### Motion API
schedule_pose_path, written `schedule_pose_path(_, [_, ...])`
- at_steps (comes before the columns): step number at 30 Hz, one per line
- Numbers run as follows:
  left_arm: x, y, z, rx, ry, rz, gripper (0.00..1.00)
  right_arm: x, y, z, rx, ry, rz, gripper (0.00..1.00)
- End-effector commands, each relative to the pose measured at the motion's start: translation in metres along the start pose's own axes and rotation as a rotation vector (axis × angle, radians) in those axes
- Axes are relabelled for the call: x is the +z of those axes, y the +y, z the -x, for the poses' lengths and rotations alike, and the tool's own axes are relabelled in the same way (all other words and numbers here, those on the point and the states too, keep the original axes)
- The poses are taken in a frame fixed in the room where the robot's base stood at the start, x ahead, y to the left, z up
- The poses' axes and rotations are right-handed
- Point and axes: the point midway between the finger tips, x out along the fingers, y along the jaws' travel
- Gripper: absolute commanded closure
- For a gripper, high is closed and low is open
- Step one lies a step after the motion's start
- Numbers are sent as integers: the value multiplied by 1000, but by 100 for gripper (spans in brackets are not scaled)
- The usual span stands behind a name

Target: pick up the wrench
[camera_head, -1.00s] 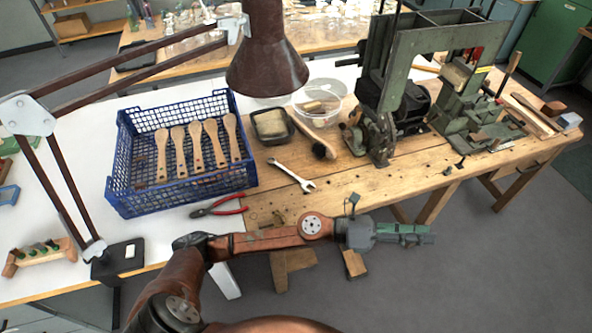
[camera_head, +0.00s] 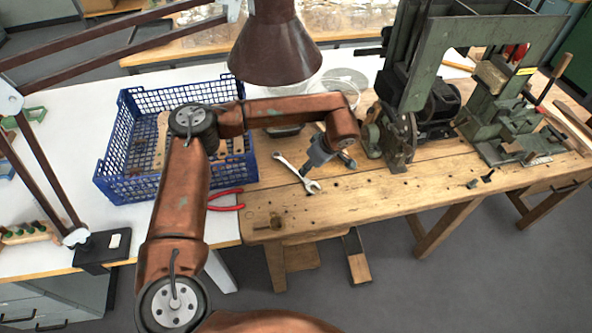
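The wrench (camera_head: 313,187) is a silver open-ended spanner lying slanted on the wooden bench top. My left arm reaches in from the lower left, over the blue crate, and bends down. The lower open jaw and the upper end stay visible. The fingertips are small and partly hidden, so I cannot tell whether they are open or shut, or whether they touch the wrench. My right gripper is not in view.
A blue crate (camera_head: 110,183) with wooden brush handles stands to the left, partly behind my arm. Red-handled pliers (camera_head: 228,207) lie at the crate's front corner. A brown lamp shade (camera_head: 275,50) hangs above. Green machines (camera_head: 398,140) stand to the right. The bench front is mostly clear.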

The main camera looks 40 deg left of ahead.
Motion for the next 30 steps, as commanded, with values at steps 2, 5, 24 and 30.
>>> schedule_pose_path(2, [1,0,-11,-1,-1,0,65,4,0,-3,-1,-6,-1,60])
schedule_pose_path(5, [0,-2,-17,-1,-2,0,65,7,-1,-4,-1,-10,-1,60])
schedule_pose_path(24, [-2,-9,-64,0,-5,2,68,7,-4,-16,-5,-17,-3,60])
schedule_pose_path(30, [-1,-9,-64,0,-5,2,82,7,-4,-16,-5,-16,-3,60])
